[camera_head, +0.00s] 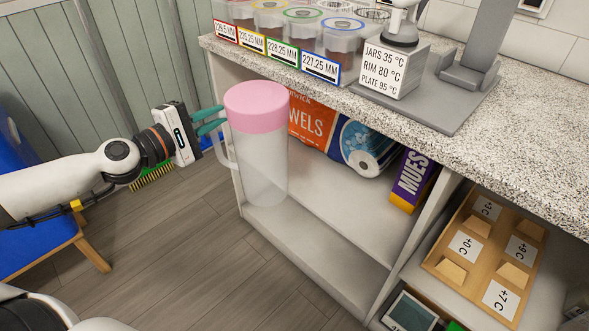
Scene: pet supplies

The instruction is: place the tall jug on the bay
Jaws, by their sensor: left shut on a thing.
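The tall jug (262,150) has a pink lid and a frosted clear body with a handle on its left side. My left gripper (212,122) comes in from the left, its teal fingers shut on the jug at the handle side. The jug is upright. The bay (330,215) is the open pale shelf space under the counter. The jug overlaps the bay's left front part in the picture; I cannot tell whether its base touches the shelf. My right gripper is not in view.
The counter edge (400,125) overhangs the bay. The bay's front middle is clear. A wooden tray (450,262) lies right of the divider.

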